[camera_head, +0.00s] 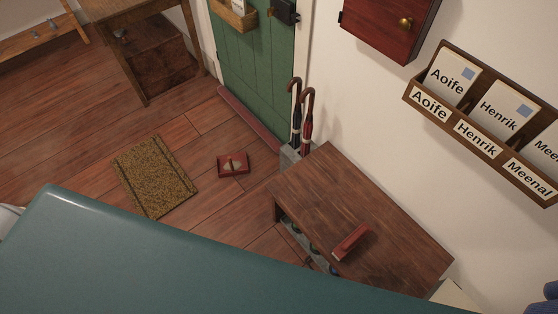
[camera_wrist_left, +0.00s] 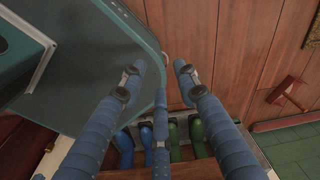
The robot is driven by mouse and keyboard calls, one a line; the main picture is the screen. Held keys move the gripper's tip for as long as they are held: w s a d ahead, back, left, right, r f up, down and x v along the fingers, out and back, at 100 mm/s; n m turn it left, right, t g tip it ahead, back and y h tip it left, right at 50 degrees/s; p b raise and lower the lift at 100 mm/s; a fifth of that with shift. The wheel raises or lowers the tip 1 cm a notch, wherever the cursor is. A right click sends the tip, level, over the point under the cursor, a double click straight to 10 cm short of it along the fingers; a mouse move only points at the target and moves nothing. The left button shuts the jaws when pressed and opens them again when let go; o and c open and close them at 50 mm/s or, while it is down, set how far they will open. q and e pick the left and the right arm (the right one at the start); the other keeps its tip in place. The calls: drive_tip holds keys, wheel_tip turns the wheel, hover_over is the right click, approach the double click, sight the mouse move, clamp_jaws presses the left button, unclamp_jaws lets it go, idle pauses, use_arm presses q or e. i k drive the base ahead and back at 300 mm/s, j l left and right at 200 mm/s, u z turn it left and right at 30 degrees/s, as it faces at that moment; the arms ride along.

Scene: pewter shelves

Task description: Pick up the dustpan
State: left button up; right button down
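The dustpan appears to be the small dark red, squarish thing (camera_head: 233,164) with a pale upright part, lying on the wooden floor between doormat and door. It also shows at the right of the left wrist view (camera_wrist_left: 289,89), with a handle-like part. My left gripper (camera_wrist_left: 160,78) has its blue fingers spread, with nothing between them. It is apart from the dustpan. Its fingers are not visible in the head view. Blue parts at the lower right edge of the head view (camera_head: 546,298) look like my right gripper, mostly cut off.
A brown doormat (camera_head: 154,176) lies left of the dustpan. A wooden bench (camera_head: 375,205) carries a long red object (camera_head: 351,242). Blue and green footwear (camera_wrist_left: 176,136) sits low by the bench. Umbrellas (camera_head: 302,120) stand by the green door (camera_head: 255,65). My teal body hides the near floor.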

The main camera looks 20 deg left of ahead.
sight(235, 164)
drive_tip(key=j+z, duration=0.3)
drive_tip(key=k+j+z, duration=0.1)
drive_tip(key=j+z, duration=0.2)
drive_tip(key=j, duration=0.2)
drive_tip(key=k+j+z, duration=0.1)
drive_tip(key=j+z, duration=0.2)
drive_tip(key=j, duration=0.15)
drive_tip(key=k+j+z, duration=0.15)
drive_tip(key=j+z, duration=0.15)
drive_tip(key=k+j+z, duration=0.3)
drive_tip(key=i+j, duration=0.1)
